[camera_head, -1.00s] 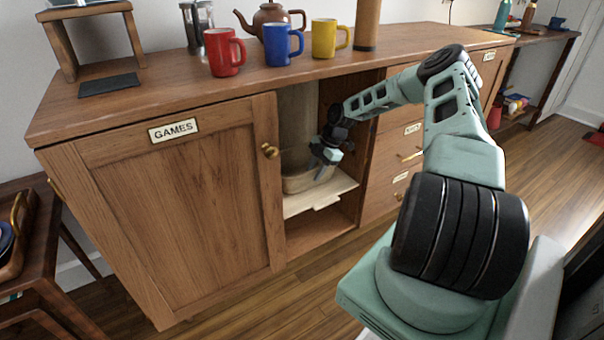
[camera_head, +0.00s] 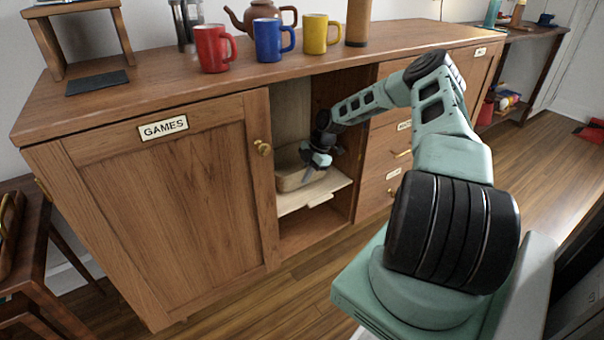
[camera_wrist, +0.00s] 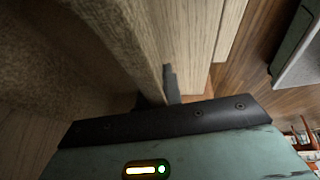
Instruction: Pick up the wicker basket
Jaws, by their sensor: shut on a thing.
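The wicker basket (camera_head: 289,178) is a tan, low-sided container inside the open compartment of the wooden cabinet. It is on or just above the pale shelf board (camera_head: 318,192); I cannot tell which. My gripper (camera_head: 309,172) reaches into the compartment and is shut on the basket's near right side. In the wrist view, the basket's blurred woven wall (camera_wrist: 75,45) fills the left, and the dark fingers of my gripper (camera_wrist: 158,92) meet its edge. The basket's inside and far side are mostly hidden.
The GAMES door (camera_head: 175,200) stands left of the opening, with a brass knob (camera_head: 262,148). Drawers (camera_head: 388,165) stand to the right. The cabinet top overhangs the compartment and bears red (camera_head: 211,50), blue (camera_head: 270,42) and yellow (camera_head: 315,35) mugs. Wooden floor in front is clear.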

